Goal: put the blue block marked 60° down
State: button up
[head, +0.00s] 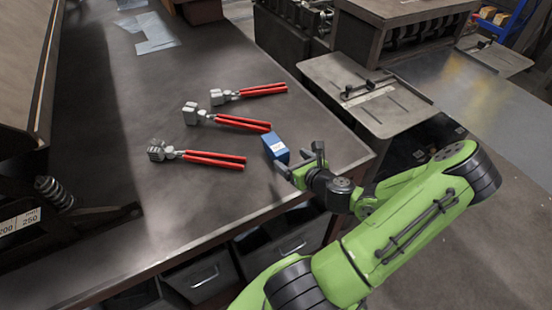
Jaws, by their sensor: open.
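The blue block (275,147) with a small white label sits on the dark tabletop near its front right corner. The writing on the label is too small to read. My gripper (299,163) is open, just to the right of the block and close to it. Its fingers point toward the block. I cannot tell whether a finger touches the block, but the block is not between closed jaws.
Three red-handled tools lie left of the block: one at the back (249,93), one in the middle (227,118) and one in front (197,155). Sheet pieces (150,32) lie at the far left. A machine with a spring (55,193) stands at the left edge. A grey plate (367,95) adjoins the table's right.

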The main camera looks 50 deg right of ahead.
aim_at(276, 147)
jog(key=b+x, duration=0.3)
jog(key=x, duration=0.8)
jog(key=shift+r, duration=0.2)
